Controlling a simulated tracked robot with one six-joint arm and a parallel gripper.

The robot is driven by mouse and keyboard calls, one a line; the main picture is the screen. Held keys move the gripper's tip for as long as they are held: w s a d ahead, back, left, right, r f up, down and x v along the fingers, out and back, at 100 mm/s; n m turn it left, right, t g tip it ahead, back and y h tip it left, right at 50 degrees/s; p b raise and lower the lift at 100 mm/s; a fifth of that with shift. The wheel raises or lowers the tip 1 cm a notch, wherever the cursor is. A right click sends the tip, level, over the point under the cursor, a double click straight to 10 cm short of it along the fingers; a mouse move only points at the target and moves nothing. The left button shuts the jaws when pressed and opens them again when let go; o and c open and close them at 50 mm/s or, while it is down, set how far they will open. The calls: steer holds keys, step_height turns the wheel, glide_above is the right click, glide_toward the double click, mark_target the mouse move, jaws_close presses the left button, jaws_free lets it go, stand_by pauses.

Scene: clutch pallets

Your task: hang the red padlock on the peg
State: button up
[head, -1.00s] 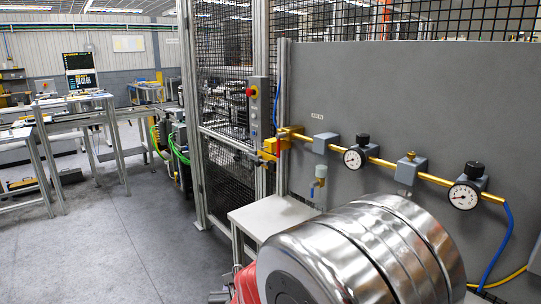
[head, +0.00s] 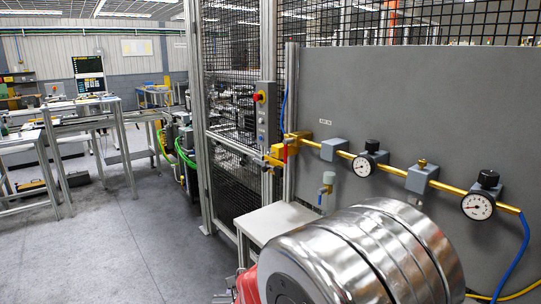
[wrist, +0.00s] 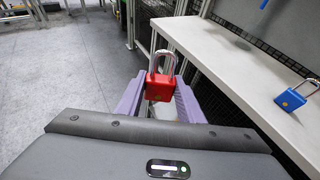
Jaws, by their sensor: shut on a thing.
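The red padlock (wrist: 159,88) is upright in the wrist view, its silver shackle (wrist: 162,61) open to view at the top. My gripper (wrist: 159,93), with purple fingers, is shut on the padlock's red body from both sides. The padlock is held up in front of the wrist, apart from the white bench. In the head view my arm hides the gripper and the padlock. I cannot make out the peg in either view.
A blue padlock (wrist: 290,99) lies on the white bench (wrist: 228,66) to the right. The bench (head: 272,222) stands before a mesh fence (head: 232,110) and a grey panel (head: 420,120) with a yellow pipe and gauges (head: 362,166). Open floor (head: 120,245) lies to the left.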

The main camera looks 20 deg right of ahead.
steer(key=shift+s+f, duration=0.25)
steer(key=shift+f, duration=0.7)
steer(key=shift+s+f, duration=0.25)
steer(key=shift+f, duration=0.75)
steer(key=shift+s+f, duration=0.25)
steer(key=shift+f, duration=0.7)
